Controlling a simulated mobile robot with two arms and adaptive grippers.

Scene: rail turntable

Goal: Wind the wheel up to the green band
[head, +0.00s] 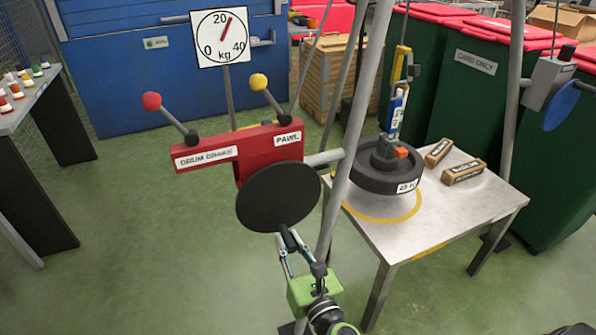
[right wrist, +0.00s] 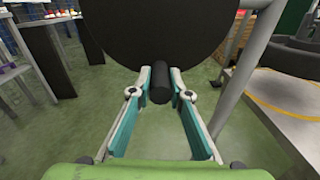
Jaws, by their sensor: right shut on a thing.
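The dark wheel (head: 372,172), with a "25" label, is below a yellow hook block (head: 401,66) at the metal table (head: 480,218). A yellow ring shows on the tabletop under it; I cannot tell the gap. The winch is a red housing (head: 255,150) with a black crank disc (head: 275,200). My right gripper (head: 290,240) is at the disc's lower edge, shut on the dark crank handle (right wrist: 160,82), which shows between its fingers in the right wrist view (right wrist: 160,88). I cannot make out a green band. My left gripper is not in view.
A red-knobbed lever (head: 152,102) and a yellow-knobbed lever (head: 258,82) rise from the housing. The dial (head: 221,37) needle points a little past 20. Grey frame legs (head: 356,110) stand close right. Two small boxes (head: 463,172) lie on the table. Green bins (head: 480,100) stand behind.

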